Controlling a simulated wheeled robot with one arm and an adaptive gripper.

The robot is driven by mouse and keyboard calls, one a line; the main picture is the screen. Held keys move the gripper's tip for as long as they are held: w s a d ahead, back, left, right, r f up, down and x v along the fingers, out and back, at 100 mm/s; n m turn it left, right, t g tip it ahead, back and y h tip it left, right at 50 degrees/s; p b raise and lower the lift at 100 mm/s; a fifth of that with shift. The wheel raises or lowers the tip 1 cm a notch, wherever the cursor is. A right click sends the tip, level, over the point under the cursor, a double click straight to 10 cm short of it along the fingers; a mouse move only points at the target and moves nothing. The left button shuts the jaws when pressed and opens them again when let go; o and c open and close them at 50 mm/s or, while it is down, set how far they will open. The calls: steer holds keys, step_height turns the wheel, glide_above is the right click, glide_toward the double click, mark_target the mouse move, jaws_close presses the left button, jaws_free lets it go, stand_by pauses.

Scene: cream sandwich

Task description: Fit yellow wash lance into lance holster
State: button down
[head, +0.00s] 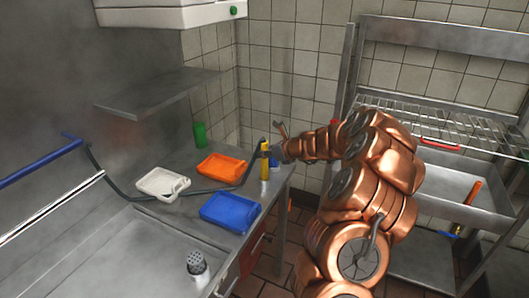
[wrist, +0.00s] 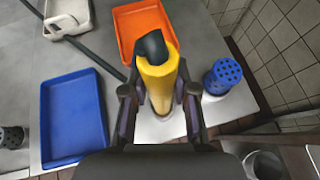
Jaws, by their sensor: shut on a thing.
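The yellow wash lance (head: 264,163) is upright at the right end of the steel counter. My gripper (head: 272,150) is shut on it from the right. In the wrist view the lance (wrist: 158,78) stands between the two fingers of my gripper (wrist: 160,96), with a dark bent piece at its top. A short silvery cylinder (head: 264,187) shows directly below the yellow part in the head view. I cannot tell whether it is the lance's lower end or the holster. The lance's foot is hidden in the wrist view.
An orange tray (head: 221,167), a blue tray (head: 230,212) and a white tray (head: 162,184) lie on the counter. A dark hose (head: 130,195) runs among them. A blue perforated cylinder (wrist: 222,77) stands right of the lance. A metal rack (head: 440,108) stands at the right.

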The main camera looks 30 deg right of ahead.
mark_target(265, 159)
steer(key=shift+f+b, duration=0.7)
steer(key=shift+f, duration=0.75)
steer(key=c, duration=0.8)
jaws_free()
steer(key=v, duration=1.2)
